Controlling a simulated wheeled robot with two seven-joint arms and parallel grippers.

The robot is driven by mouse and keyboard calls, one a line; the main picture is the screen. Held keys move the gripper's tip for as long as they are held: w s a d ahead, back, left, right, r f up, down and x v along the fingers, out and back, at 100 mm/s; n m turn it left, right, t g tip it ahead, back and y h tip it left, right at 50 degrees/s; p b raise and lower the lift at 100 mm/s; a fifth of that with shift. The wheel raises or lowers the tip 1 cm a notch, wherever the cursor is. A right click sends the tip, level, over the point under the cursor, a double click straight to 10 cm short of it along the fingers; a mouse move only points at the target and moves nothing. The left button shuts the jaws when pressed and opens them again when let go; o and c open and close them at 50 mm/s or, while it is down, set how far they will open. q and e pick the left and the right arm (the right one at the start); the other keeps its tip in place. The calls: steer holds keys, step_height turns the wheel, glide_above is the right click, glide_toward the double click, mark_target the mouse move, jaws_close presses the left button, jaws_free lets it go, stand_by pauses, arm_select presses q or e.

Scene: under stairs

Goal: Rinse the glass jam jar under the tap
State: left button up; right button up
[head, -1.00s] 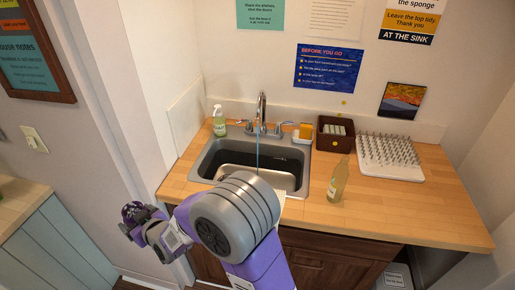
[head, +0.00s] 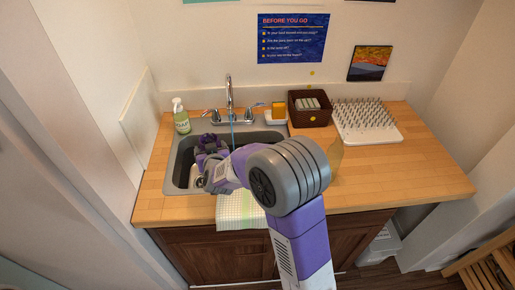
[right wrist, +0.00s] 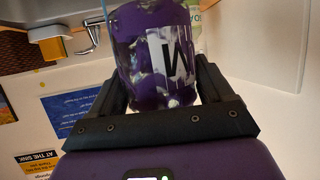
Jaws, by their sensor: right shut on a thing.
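I cannot tell whether water touches the jar. My left gripper is out of view.
The steel sink (head: 172,165) is partly hidden by my arm. A soap bottle (head: 181,120) stands left, a sponge holder (head: 276,116), brown basket (head: 309,120) and spiked drying rack (head: 366,135) right. A towel (head: 238,208) hangs in front.

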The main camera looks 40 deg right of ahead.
steer(key=s+d+f+m+g+h+b, duration=0.1)
steer(key=d+f+m+g+h, duration=0.25)
steer(key=d, duration=0.35)
steer(key=s+d+f+m+g+h+b, duration=0.1)
steer(key=s+d+f+m+g+h, duration=0.15)
steer(key=d+m+h, duration=0.4)
steer(key=w+f+n+y+p, duration=0.1)
steer(key=w+f+y+p, duration=0.1)
steer(key=w, duration=1.2)
steer(key=shift+w+d+f+n+y, duration=0.2)
steer(key=shift+d+f+n+y, duration=0.1)
steer(key=shift+d+f+n, duration=0.15)
steer(key=shift+d+p, duration=0.15)
steer(key=shift+p, duration=0.2)
steer(key=shift+d, duration=0.45)
steer(key=shift+a+p, duration=0.2)
steer(key=shift+p, duration=0.2)
